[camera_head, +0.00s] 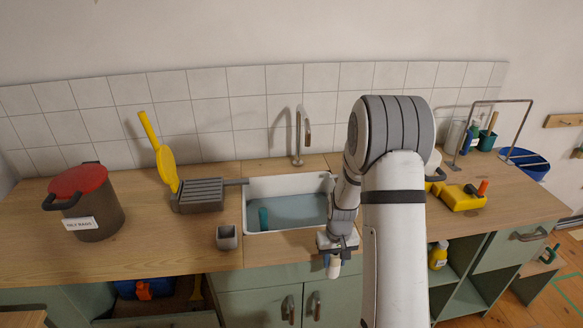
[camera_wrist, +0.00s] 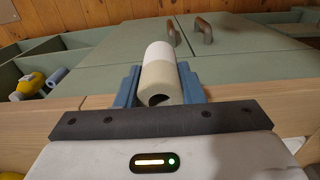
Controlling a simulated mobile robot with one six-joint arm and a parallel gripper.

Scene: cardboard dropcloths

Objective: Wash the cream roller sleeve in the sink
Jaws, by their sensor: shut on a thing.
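The cream roller sleeve (camera_wrist: 158,82) is a hollow cylinder, cream at its near end and whiter at its far end. My gripper (camera_wrist: 158,88) is shut on it, with a blue finger on each side. In the head view the sleeve (camera_head: 334,267) shows as a small pale end below my gripper (camera_head: 336,254), in front of the counter's front edge. The white sink (camera_head: 247,217) is set in the wooden counter behind and left of my gripper.
A grey cup (camera_head: 227,238) and a ribbed grey rack (camera_head: 200,196) stand left of the sink. A brown bin with a red lid (camera_head: 88,209) is at far left. A yellow tool (camera_head: 460,197) lies on the right. Green cupboards (camera_head: 260,300) are below the counter.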

